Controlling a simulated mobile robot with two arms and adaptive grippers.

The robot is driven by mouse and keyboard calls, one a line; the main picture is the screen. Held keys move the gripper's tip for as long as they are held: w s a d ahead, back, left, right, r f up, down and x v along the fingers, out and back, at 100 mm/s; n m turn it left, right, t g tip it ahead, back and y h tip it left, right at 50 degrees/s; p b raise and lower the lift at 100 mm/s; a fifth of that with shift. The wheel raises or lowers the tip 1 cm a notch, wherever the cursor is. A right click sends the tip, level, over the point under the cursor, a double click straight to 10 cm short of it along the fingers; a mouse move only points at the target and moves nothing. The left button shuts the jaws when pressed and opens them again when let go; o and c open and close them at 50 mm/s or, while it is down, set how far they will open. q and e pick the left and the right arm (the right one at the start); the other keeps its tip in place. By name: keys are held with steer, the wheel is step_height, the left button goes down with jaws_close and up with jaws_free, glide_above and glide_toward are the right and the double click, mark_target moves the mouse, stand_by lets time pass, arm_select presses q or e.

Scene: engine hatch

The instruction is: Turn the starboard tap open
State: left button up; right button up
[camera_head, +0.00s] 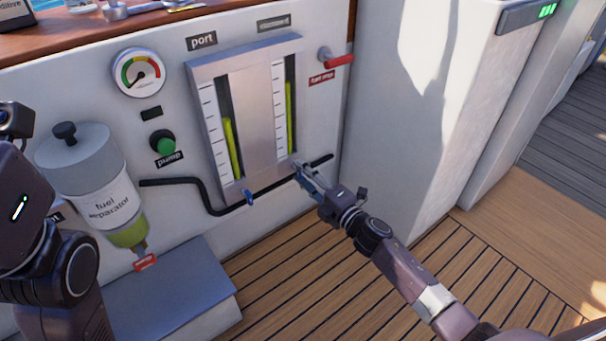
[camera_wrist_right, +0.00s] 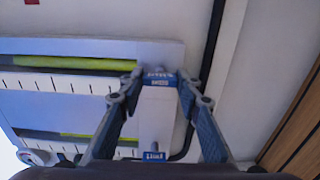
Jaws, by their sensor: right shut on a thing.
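My right gripper (camera_head: 304,172) is at the lower right corner of the twin sight-gauge panel (camera_head: 245,125). In the right wrist view its two fingertips close on a blue tap handle (camera_wrist_right: 160,80), the starboard tap. In the head view the gripper hides this tap. A second blue tap (camera_head: 249,197) sits at the panel's lower left, under the "port" label (camera_head: 202,41), and also shows in the wrist view (camera_wrist_right: 154,155). Both gauge tubes hold yellow-green liquid, higher in the right one. My left arm shows at the left edge; its gripper is out of view.
A black pipe (camera_head: 205,197) runs below the panel. A red-handled lever (camera_head: 338,61) is at upper right. A fuel separator (camera_head: 105,195), round gauge (camera_head: 139,73) and green button (camera_head: 165,145) are to the left. A grey step (camera_head: 165,290) stands low; planked deck is clear.

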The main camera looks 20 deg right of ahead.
steer(key=shift+a+f, duration=0.1)
steer(key=o, duration=1.2)
steer(key=shift+c, duration=0.2)
steer(key=v, duration=1.2)
